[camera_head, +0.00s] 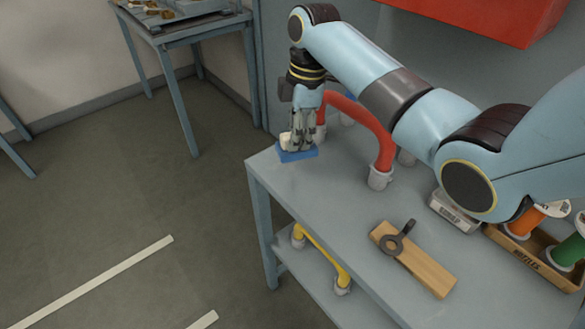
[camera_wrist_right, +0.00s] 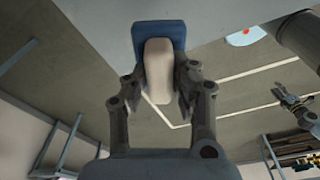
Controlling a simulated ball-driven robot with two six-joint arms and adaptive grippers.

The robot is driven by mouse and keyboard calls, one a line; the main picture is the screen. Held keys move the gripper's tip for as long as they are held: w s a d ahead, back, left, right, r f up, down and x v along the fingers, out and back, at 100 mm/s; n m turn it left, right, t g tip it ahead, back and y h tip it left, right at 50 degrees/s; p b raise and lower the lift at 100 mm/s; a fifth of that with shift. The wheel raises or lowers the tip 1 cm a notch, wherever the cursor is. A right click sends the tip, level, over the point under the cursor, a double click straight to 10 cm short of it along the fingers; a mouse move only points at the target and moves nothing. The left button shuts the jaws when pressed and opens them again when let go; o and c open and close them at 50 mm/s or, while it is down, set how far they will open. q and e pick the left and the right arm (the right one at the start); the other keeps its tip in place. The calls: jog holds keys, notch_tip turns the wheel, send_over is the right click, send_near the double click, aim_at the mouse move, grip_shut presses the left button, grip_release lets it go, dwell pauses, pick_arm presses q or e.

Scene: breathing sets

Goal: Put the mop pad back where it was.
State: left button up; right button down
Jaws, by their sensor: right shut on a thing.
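The mop pad is a blue slab (camera_head: 298,154) with a pale beige upper part, at the far left corner of the grey bench (camera_head: 330,205). My right gripper (camera_head: 300,138) points down and is shut on the beige part. In the right wrist view the blue slab (camera_wrist_right: 158,34) shows beyond the beige part (camera_wrist_right: 158,72), with a finger of the right gripper (camera_wrist_right: 160,85) on either side. I cannot tell whether the slab touches the bench top or hangs just above it.
A red arched hose (camera_head: 372,122) with grey ends stands close to the right of the pad. A wooden block (camera_head: 428,270) with a dark ring tool (camera_head: 394,244), a white box (camera_head: 452,212) and a nozzle crate (camera_head: 530,258) are nearer. A yellow hose (camera_head: 325,258) lies below.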

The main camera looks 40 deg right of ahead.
notch_tip(320, 180, down, 8)
jog(key=shift+r, duration=0.25)
jog(key=shift+f, duration=0.2)
jog(key=shift+f, duration=0.15)
jog(key=c, duration=1.1)
grip_release()
